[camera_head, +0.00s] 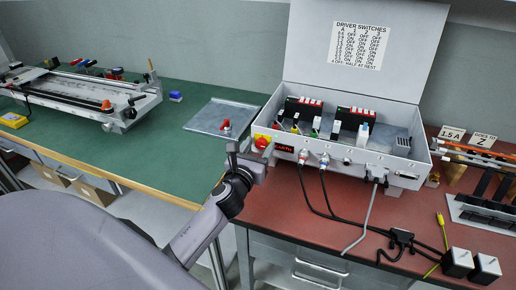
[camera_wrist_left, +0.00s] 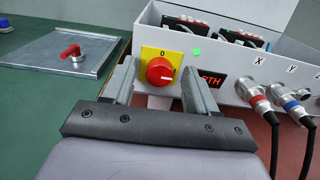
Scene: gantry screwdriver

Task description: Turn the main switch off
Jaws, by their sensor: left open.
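The main switch is a red round knob (camera_wrist_left: 160,71) on a yellow plate at the left end of the control box's front. The plate carries a "0" at the top, and a small pale mark shows on the knob's right side. The switch also shows in the head view (camera_head: 262,142), close beside my left gripper (camera_head: 247,158). In the left wrist view my left gripper is open, with one finger on each side of the knob and gaps between. I cannot tell how far the fingertips are from the plate. My right gripper is not in view.
The grey control box (camera_head: 330,160) has its lid up. Plugged cables (camera_wrist_left: 262,108) come from its front, right of the switch. A metal plate with a red handle (camera_head: 225,126) lies on the green bench. A linear gantry (camera_head: 95,92) stands at the left.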

